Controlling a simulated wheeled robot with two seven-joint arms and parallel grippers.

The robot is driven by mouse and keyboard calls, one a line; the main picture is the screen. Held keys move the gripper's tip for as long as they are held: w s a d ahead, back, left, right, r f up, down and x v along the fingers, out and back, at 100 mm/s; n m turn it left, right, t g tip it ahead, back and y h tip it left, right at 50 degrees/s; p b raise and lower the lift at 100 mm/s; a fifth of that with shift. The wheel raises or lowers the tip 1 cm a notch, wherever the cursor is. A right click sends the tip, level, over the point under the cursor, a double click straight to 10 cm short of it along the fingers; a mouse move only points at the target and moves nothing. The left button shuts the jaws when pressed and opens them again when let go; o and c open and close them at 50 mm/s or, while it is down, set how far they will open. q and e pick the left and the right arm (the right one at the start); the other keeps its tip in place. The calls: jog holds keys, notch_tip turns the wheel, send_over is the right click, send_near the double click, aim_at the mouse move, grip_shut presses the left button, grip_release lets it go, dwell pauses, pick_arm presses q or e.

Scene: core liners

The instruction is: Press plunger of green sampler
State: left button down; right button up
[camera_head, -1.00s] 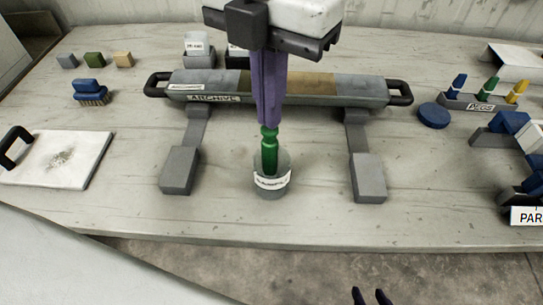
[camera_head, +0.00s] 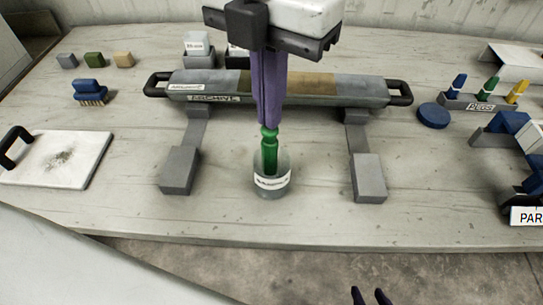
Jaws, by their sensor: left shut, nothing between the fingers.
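A grey core tray (camera_head: 350,91) with black handles stands behind the sampler on two legs with grey feet. A white board (camera_head: 62,160) lies at left. A blue disc (camera_head: 433,115) and a marker rack (camera_head: 481,104) are at right. The table's front edge is close.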

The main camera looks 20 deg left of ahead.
pick_arm(q)
jog(key=shift+f, duration=0.1)
jog(key=shift+f+b, duration=0.3)
jog(key=shift+b, duration=0.1)
jog(key=shift+f+b, duration=0.85)
dwell(0.6)
jog(key=shift+r+p, duration=2.2)
jog(key=shift+r, duration=1.5)
